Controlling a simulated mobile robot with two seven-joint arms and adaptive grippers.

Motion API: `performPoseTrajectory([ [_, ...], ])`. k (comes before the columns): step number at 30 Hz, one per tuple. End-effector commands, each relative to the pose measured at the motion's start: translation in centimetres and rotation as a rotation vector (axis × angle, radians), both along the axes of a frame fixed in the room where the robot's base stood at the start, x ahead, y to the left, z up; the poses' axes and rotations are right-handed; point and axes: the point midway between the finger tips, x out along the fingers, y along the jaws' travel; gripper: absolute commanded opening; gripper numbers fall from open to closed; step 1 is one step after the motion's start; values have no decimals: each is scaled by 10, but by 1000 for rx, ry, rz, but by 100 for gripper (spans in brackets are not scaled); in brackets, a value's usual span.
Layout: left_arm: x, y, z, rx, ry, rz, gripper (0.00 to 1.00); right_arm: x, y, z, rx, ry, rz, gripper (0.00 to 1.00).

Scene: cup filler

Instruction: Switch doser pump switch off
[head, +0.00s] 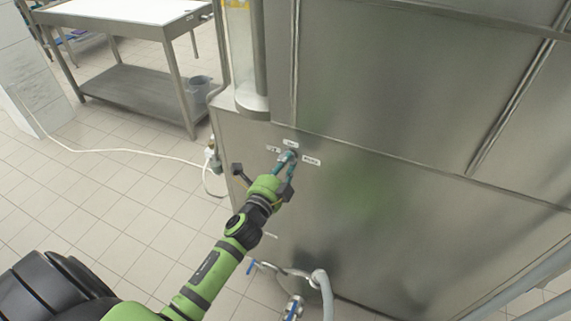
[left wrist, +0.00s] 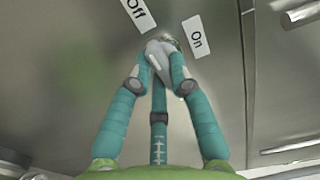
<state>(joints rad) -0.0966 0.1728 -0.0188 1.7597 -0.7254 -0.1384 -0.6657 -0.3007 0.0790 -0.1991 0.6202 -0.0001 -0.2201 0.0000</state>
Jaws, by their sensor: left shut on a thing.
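My left gripper (head: 289,158) reaches to the steel machine's front panel, at a switch with small white labels (head: 311,160) around it. In the left wrist view the teal fingers of my left gripper (left wrist: 160,62) come together at their grey tips, shut on the doser pump switch (left wrist: 169,39). The switch is mostly hidden by the fingertips, so its exact position cannot be told. An "Off" label (left wrist: 138,13) lies to the upper left of the fingertips and an "On" label (left wrist: 197,38) to the right. My right gripper is not in view.
The steel machine panel (head: 400,210) fills the right side. A hose and valve with blue handles (head: 293,306) stick out low in front of it. A steel table (head: 130,88) stands at the back left. A white cable (head: 110,152) crosses the tiled floor.

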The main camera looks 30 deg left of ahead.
Motion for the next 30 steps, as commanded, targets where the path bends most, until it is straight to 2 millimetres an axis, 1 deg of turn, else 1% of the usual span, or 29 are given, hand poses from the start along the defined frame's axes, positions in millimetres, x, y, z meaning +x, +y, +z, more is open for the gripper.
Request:
performPoseTrajectory([
  [5, 1, 0, 2, -6, -3, 0, 0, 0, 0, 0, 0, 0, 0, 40],
  [6, 1, 0, 2, -6, -3, 0, 32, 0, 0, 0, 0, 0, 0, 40],
  [7, 1, 0, 2, -6, -3, 0, 44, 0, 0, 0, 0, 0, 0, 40],
  [17, 0, 0, 0, -3, -1, 0, 44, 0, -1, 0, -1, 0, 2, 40],
  [20, -6, -1, 0, -3, 1, 0, 44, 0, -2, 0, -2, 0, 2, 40],
  [23, -19, -1, -1, -3, 1, 0, 44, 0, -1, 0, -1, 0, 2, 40],
  [30, -69, -4, -1, -4, 2, 1, 44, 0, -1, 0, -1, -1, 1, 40],
])
